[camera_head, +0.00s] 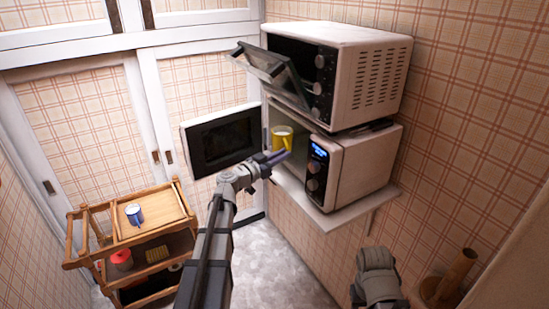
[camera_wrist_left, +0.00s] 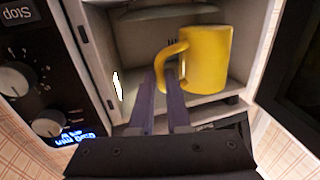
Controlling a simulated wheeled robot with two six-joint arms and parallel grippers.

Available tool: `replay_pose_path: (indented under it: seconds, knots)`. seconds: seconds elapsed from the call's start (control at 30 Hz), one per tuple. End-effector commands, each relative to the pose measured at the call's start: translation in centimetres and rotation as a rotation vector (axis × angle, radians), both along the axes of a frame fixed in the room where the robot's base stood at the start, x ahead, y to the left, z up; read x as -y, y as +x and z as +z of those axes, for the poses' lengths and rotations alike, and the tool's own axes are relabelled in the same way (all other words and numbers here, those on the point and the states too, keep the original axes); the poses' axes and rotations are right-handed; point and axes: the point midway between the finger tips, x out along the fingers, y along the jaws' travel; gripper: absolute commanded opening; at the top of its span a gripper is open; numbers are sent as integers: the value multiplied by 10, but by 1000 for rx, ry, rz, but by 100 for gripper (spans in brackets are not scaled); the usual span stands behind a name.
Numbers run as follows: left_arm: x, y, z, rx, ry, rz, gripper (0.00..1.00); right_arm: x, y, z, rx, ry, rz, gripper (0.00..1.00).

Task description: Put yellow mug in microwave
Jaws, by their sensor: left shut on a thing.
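The yellow mug (camera_head: 282,132) is upright at the open front of the lower microwave (camera_head: 365,165). It also shows in the left wrist view (camera_wrist_left: 207,62), against the microwave's pale cavity (camera_wrist_left: 140,50). My left gripper (camera_head: 280,156) is shut on the mug's handle; its two dark fingers (camera_wrist_left: 168,85) reach the handle in the left wrist view. Whether the mug touches the cavity floor cannot be told. The microwave door (camera_head: 222,142) stands swung open to the left. A grey part of my right arm shows at the lower right, without visible fingers.
A toaster oven (camera_head: 345,70) with its door (camera_head: 272,70) tilted open sits on top of the microwave. Both stand on a wall shelf (camera_head: 335,215). A wooden cart (camera_head: 150,215) with a blue mug (camera_head: 134,214) stands at the left. The floor between is clear.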

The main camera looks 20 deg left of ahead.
Motion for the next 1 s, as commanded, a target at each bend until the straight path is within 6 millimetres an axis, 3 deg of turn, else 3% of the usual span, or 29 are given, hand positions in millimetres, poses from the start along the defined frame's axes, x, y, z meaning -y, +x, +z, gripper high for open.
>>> replay_pose_path:
  seconds: [1.0]
  knots:
    - [62,80,-4,1,0,-1,0,0,0,-4,0,0,0,50]
